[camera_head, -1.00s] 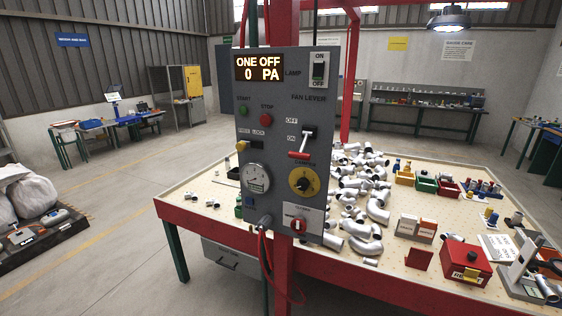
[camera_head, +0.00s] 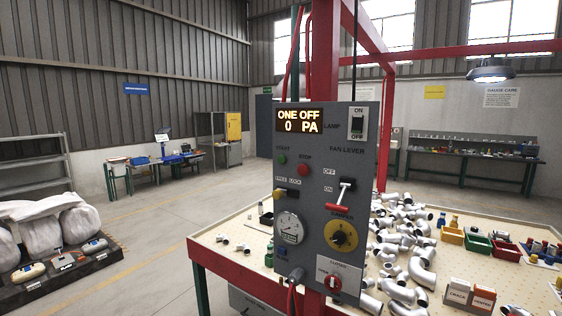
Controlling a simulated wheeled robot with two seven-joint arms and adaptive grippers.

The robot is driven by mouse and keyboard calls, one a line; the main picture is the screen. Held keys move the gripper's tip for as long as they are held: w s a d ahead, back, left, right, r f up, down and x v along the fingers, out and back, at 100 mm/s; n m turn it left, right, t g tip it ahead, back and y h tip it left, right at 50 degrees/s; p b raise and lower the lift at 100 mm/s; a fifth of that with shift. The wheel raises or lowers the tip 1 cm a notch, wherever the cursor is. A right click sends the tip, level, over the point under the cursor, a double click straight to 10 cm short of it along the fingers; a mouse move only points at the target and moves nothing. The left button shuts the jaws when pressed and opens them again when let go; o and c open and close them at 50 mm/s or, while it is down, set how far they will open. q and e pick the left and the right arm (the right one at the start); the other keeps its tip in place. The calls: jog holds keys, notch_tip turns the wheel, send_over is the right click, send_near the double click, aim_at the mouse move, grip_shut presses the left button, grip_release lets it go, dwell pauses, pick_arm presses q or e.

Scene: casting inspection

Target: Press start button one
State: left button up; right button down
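A grey control panel (camera_head: 355,190) stands upright on a red post in front of the table. Its green start button (camera_head: 281,159) is at the upper left, below the lit display (camera_head: 298,121), which reads "ONE OFF 0 PA". A red stop button (camera_head: 303,170) sits to the right of the start button and a little lower. Neither of my grippers shows in the head view, and nothing covers the start button.
The panel also carries a lamp switch (camera_head: 357,123), a red-handled fan lever (camera_head: 340,195), a gauge (camera_head: 289,228) and a yellow knob (camera_head: 341,236). Silver pipe fittings (camera_head: 405,245) cover the table behind.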

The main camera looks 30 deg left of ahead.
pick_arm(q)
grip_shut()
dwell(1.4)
